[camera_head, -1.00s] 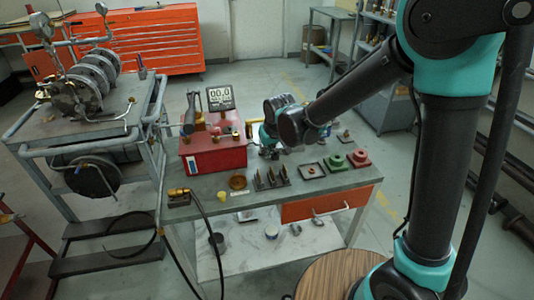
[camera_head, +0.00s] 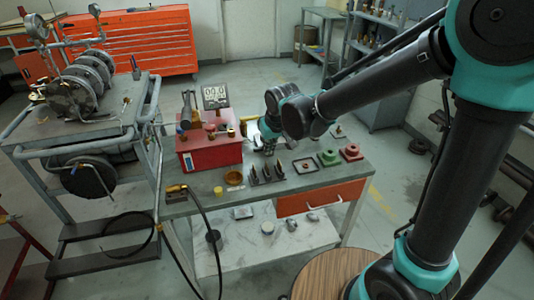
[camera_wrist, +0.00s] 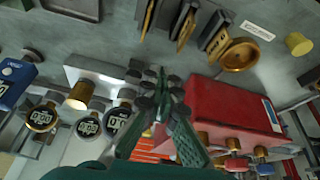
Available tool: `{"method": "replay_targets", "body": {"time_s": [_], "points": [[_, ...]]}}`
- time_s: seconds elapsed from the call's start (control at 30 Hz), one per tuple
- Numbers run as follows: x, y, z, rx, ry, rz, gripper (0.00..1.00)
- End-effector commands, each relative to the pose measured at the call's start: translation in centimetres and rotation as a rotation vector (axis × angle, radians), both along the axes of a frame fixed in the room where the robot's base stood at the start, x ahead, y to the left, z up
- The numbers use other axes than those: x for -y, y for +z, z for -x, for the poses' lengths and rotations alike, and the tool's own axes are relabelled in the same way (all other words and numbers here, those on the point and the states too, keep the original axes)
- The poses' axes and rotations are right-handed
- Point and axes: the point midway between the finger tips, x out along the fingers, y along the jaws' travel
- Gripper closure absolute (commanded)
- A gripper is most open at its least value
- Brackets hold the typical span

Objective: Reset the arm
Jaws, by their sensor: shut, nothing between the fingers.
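My gripper (camera_wrist: 160,88) shows in the wrist view with its two green-and-dark fingers close together and nothing between them. My arm is stretched out over the bench from the right. I cannot tell from these views whether the fingertips touch anything.
A digital display (camera_head: 215,97) stands behind the red box. Round gauges (camera_wrist: 88,127) lie close left of the fingers. A cart (camera_head: 75,125) stands left.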

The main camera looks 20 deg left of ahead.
Motion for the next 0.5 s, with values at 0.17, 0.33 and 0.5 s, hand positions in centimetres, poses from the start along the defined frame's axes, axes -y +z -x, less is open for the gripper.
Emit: {"method": "replay_targets", "body": {"time_s": [0.17, 0.33, 0.5], "points": [[0.6, 2.6, 1.0, 0.0, 0.0, 0.0, 1.0], [0.9, 4.2, 1.5, 0.0, 0.0, 0.0, 1.0], [2.0, 4.6, 1.4, -0.001, -0.014, 0.0, 1.0]]}}
